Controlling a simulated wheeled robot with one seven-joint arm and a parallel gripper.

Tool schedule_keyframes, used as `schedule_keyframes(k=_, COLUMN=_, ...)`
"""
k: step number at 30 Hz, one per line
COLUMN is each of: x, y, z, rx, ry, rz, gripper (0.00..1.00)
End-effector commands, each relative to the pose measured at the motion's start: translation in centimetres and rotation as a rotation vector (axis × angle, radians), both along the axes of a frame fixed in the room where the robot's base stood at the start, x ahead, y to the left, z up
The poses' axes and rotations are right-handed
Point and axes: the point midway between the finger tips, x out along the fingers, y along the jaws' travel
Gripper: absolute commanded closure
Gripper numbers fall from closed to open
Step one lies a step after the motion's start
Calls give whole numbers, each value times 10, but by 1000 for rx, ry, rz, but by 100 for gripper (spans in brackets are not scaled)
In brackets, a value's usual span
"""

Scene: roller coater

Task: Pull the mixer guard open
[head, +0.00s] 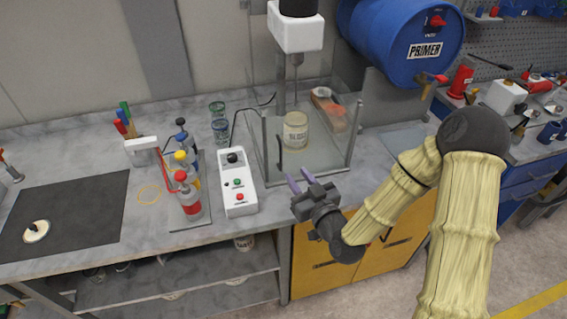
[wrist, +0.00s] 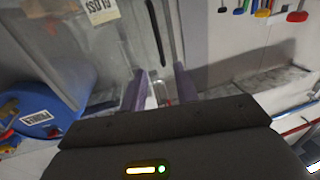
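The mixer guard (head: 333,165) is a clear-walled box around the mixer on the bench, and it looks closed. A dark upright handle (head: 279,152) is at its front left; a dark bar that looks like this handle shows at the top of the wrist view (wrist: 155,32). My gripper (head: 299,178) is in front of the guard, a little right of and below the handle. In the wrist view its two purple fingers (wrist: 160,75) are apart with nothing held between them. The bar lies beyond the fingertips, and I see no contact.
A labelled jar (head: 295,131) stands inside the guard under the white mixer head (head: 296,32). A blue primer drum (head: 402,42) is at the back right.

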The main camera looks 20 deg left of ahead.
Motion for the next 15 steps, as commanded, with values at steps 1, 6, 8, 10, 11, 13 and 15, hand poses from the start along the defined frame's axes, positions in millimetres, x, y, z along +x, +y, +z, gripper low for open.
schedule_keyframes(k=1, x=2, y=2, z=-3, rx=2, ry=-4, rz=0, gripper=69)
schedule_keyframes(k=6, x=16, y=16, z=3, rx=3, ry=1, rz=0, gripper=69)
schedule_keyframes(k=8, x=23, y=22, z=4, rx=4, ry=-1, rz=0, gripper=69)
schedule_keyframes(k=10, x=30, y=29, z=3, rx=3, ry=1, rz=0, gripper=69)
schedule_keyframes(k=11, x=33, y=32, z=3, rx=4, ry=1, rz=0, gripper=69)
schedule_keyframes(k=13, x=41, y=40, z=3, rx=3, ry=1, rz=1, gripper=69)
schedule_keyframes(k=15, x=49, y=47, z=4, rx=4, ry=1, rz=0, gripper=69)
